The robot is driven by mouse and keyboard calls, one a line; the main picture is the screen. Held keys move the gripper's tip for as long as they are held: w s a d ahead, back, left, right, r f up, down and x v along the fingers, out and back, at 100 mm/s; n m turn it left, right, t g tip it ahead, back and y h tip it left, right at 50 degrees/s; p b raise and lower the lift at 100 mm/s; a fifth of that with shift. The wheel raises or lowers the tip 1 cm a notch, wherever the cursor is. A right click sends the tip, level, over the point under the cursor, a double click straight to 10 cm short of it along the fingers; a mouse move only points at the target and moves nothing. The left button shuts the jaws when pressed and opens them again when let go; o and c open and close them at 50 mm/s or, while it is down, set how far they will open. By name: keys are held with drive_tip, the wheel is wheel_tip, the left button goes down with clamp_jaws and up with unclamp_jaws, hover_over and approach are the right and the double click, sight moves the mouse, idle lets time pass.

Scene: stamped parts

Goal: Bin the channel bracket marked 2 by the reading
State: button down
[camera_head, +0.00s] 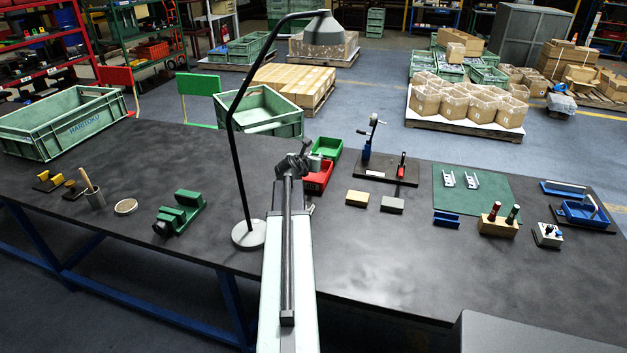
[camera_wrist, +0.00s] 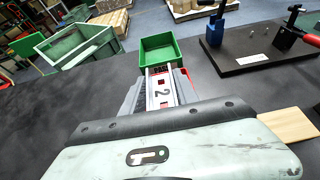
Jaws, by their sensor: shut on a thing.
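My gripper (camera_head: 299,162) is shut on a pale metal channel bracket (camera_wrist: 162,92) marked 2. The mark faces the wrist camera. In the wrist view the bracket lies between the jaws and points away toward the bins. A red bin (camera_head: 319,176) is partly hidden behind the gripper; in the wrist view only a bit of its rim (camera_wrist: 187,76) shows beside the bracket. A green bin (camera_head: 328,147) is just beyond it, and shows clearly and looks empty in the wrist view (camera_wrist: 160,50). Two more pale brackets (camera_head: 449,179) (camera_head: 472,180) lie on a green mat (camera_head: 497,187).
A lamp (camera_head: 247,234) stands left of my arm. A fixture board (camera_head: 387,172) with a blue post and a red-handled clamp is right of the bins. The dark tabletop left of the lamp has clear patches.

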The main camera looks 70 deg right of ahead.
sight(314, 179)
drive_tip(key=shift+d, duration=0.1)
drive_tip(key=shift+d, duration=0.65)
drive_tip(key=shift+f+b, duration=1.55)
drive_tip(key=shift+b, duration=0.05)
drive_tip(key=shift+f+b, duration=2.15)
idle(0.6)
drive_tip(key=c, duration=0.9)
unclamp_jaws()
drive_tip(key=shift+o, duration=0.2)
